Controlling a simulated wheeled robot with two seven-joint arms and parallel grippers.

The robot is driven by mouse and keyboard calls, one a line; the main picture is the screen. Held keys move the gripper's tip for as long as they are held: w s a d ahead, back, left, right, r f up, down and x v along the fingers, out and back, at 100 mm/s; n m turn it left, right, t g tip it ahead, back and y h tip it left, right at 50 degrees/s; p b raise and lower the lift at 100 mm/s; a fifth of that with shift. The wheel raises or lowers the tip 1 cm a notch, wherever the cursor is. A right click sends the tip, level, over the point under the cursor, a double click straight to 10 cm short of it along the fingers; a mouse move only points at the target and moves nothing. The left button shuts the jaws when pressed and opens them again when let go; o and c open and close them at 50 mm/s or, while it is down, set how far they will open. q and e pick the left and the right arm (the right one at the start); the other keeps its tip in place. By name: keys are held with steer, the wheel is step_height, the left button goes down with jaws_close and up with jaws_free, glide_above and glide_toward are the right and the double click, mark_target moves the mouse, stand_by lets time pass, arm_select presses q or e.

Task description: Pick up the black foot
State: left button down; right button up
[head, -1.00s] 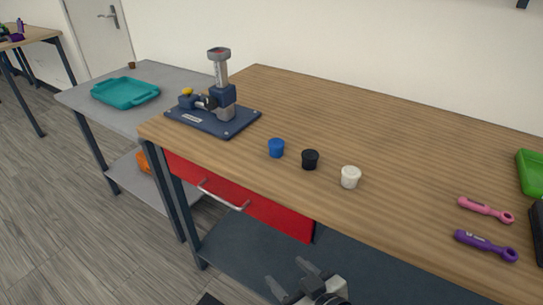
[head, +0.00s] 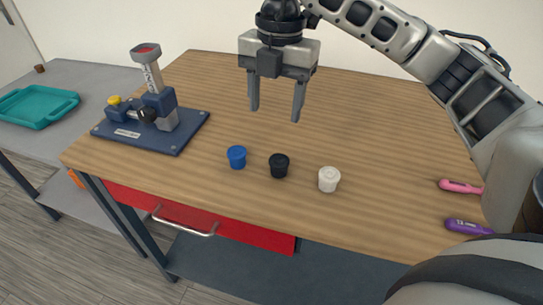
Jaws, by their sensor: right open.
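The black foot (head: 279,165) is a small dark cup-like piece standing on the wooden table, between a blue foot (head: 237,157) and a white foot (head: 328,179). My right gripper (head: 275,116) hangs above the table with its fingers pointing down. It is open and empty, and in the picture its fingertips are above the black foot, apart from it. My left gripper is not in view.
A blue press fixture (head: 158,110) stands at the table's left end. A pink tool (head: 460,186) and a purple tool (head: 467,227) lie at the right. A teal tray (head: 40,106) sits on the grey side table. Wood around the feet is clear.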

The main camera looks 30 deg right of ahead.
steer(key=d, duration=0.2)
glide_above(279, 160)
steer(key=shift+m+h, duration=0.4)
steer(key=f, duration=0.8)
steer(key=shift+d+f+b, duration=0.25)
steer(key=shift+b, duration=0.15)
steer(key=f, duration=0.3)
steer(key=f+p, duration=0.1)
steer(key=f, duration=0.1)
steer(key=shift+a+f, duration=0.2)
steer(key=shift+a, duration=0.05)
steer(key=shift+f, duration=0.5)
steer(key=c, duration=1.1)
